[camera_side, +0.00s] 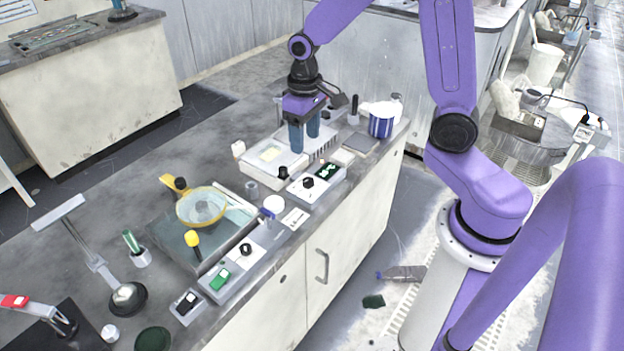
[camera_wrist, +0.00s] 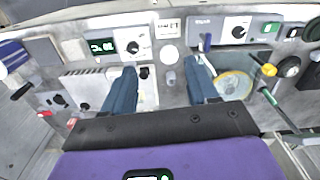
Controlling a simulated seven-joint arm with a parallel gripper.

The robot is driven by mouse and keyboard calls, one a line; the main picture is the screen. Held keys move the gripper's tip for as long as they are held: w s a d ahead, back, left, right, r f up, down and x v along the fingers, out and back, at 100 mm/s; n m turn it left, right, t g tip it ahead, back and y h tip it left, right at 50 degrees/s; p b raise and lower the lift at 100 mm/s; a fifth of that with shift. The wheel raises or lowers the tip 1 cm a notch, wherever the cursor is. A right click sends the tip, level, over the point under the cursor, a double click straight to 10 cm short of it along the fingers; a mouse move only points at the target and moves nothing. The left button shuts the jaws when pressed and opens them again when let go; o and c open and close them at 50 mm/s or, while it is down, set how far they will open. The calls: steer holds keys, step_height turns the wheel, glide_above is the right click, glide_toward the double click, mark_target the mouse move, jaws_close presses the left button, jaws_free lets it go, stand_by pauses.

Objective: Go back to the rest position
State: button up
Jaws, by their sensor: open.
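My gripper (camera_side: 304,137) is over the bench, pointing down above the white tray unit (camera_side: 268,176) in the side view. Its two blue fingers are apart and nothing is held between them. In the wrist view my gripper (camera_wrist: 163,88) also shows its fingers spread, with bench surface visible between them. Whether the fingertips touch the unit below cannot be told.
A control box with a black knob (camera_side: 308,183) stands close in front of the fingers. A blue-and-white container (camera_side: 382,122) stands to the right. A yellow-rimmed round dish (camera_side: 202,207) lies left.

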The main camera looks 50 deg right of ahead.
steer(key=s+a+r+n, duration=0.2)
steer(key=s+n, duration=0.3)
steer(key=s, duration=0.6)
steer(key=s+a+r+n, duration=0.3)
steer(key=s+n, duration=0.3)
steer(key=s, duration=0.6)
steer(key=shift+s+r, duration=0.15)
steer(key=shift+s, duration=0.05)
